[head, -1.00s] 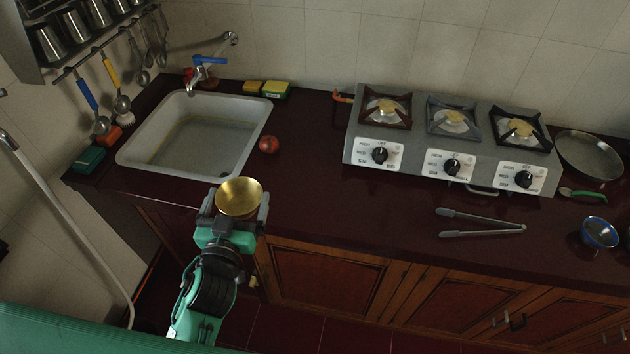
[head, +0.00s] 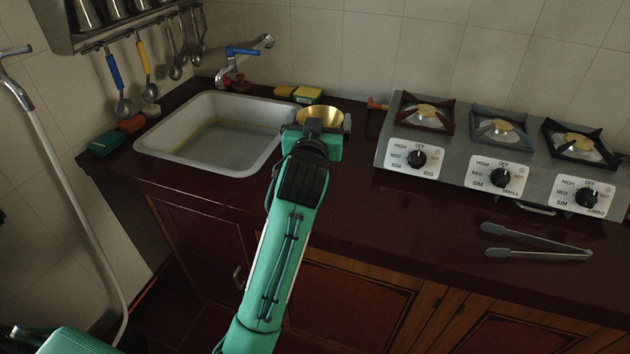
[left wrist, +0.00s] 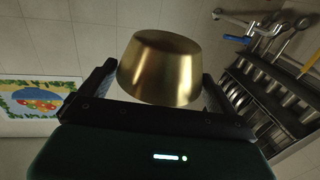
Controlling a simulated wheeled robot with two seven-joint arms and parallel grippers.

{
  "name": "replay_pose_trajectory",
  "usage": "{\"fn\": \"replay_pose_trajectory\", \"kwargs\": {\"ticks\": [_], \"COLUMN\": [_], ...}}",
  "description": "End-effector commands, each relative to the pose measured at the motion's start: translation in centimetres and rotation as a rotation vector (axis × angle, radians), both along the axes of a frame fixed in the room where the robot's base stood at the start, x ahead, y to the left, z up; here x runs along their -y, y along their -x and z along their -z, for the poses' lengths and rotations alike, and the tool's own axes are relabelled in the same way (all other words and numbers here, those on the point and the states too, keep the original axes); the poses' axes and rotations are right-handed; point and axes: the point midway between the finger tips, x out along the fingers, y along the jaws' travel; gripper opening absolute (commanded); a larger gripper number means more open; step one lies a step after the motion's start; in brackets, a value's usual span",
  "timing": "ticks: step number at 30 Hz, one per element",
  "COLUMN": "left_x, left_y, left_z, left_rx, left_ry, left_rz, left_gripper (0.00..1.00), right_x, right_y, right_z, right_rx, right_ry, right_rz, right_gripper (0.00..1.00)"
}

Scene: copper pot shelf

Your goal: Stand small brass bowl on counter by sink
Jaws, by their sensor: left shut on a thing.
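The small brass bowl (head: 320,114) is in my left gripper (head: 318,124), over the dark red counter (head: 345,195) just right of the sink (head: 270,152). In the left wrist view, the brass bowl (left wrist: 162,68) sits between the two fingers of my left gripper (left wrist: 155,95), which is shut on it. In the head view the gripper and wrist hide the bowl's lower part. I cannot tell whether the bowl touches the counter. My right gripper is not in view.
Yellow-green sponges (head: 305,95) lie behind the bowl, by the wall. A three-burner stove (head: 500,150) stands to the right, with tongs (head: 537,242) in front of it. A blue-handled tap (head: 243,51) is behind the sink. Utensils (head: 145,65) hang at the left.

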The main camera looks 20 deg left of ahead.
Motion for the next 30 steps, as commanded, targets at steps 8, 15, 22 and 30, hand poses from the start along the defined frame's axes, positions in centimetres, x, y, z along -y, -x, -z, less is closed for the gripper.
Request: {"fn": "replay_pose_trajectory", "kwargs": {"ticks": [8, 15, 22, 30], "left_x": [0.1, 0.1, 0.1, 0.1], "left_y": [-0.1, -0.1, -0.1, -0.1], "left_z": [5.4, 11.8, 15.2, 17.8], "left_rx": [-0.01, -0.008, -0.002, -0.006], "left_ry": [-0.004, -0.003, -0.001, 0.0], "left_rz": [0.001, 0.002, 0.002, 0.001], "left_gripper": [0.71, 0.71, 0.71, 0.71], "right_x": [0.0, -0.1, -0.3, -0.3], "right_y": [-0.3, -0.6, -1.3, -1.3], "right_z": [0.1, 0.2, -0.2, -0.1], "right_rx": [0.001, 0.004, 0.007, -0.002], "right_ry": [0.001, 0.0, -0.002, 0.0], "right_rz": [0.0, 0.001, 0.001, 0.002], "right_gripper": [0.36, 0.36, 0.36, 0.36]}}
